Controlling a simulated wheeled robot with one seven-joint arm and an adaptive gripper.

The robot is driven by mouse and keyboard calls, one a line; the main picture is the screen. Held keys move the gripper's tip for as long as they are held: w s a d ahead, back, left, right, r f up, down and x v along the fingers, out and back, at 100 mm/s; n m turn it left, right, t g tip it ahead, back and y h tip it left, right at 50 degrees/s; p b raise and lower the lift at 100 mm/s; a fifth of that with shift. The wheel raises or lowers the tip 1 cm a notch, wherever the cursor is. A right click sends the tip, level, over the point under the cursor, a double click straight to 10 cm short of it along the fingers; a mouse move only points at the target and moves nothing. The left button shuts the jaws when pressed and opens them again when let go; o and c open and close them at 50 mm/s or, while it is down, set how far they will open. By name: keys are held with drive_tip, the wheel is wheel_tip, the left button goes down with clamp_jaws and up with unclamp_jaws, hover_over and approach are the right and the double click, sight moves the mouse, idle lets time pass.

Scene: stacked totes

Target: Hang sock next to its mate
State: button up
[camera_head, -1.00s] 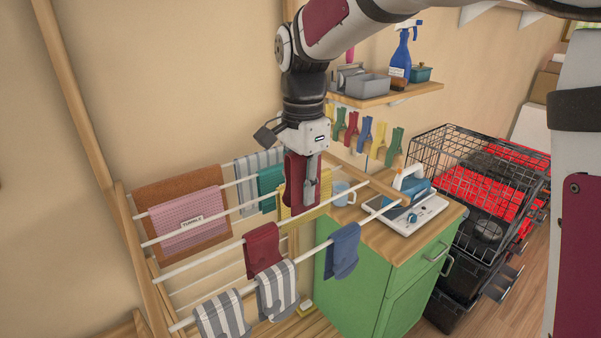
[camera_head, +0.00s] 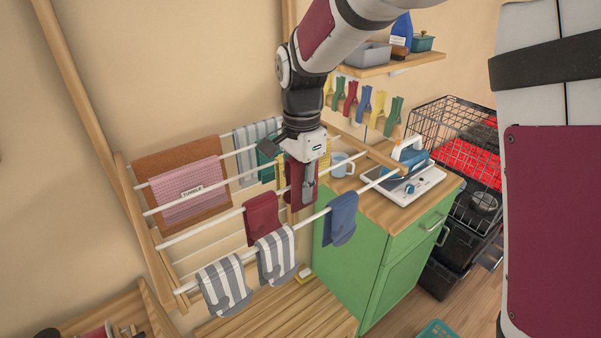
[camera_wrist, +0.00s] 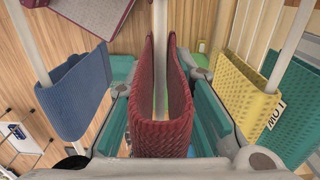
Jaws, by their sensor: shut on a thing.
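A maroon sock (camera_head: 294,192) is held folded in my gripper (camera_head: 304,178), at the height of the drying rack's bars. In the wrist view the maroon sock (camera_wrist: 160,118) is pinched between the teal fingers of my gripper (camera_wrist: 163,105). A white rod shows between its two hanging halves, so it appears to straddle that rod; contact is hard to tell. A similar dark red sock (camera_head: 262,219), its likely mate, hangs on the drying rack (camera_head: 200,226) just left of the held sock in the head view.
A blue sock (camera_head: 341,217) and striped grey socks (camera_head: 224,284) hang on the front bar. A yellow towel (camera_wrist: 250,105) hangs close by on another bar. A green cabinet (camera_head: 372,265) with an iron (camera_head: 411,158) and a mug (camera_head: 341,165) stands right of the rack.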

sight(301, 205)
drive_tip(key=shift+f, duration=2.6)
drive_tip(key=o, duration=1)
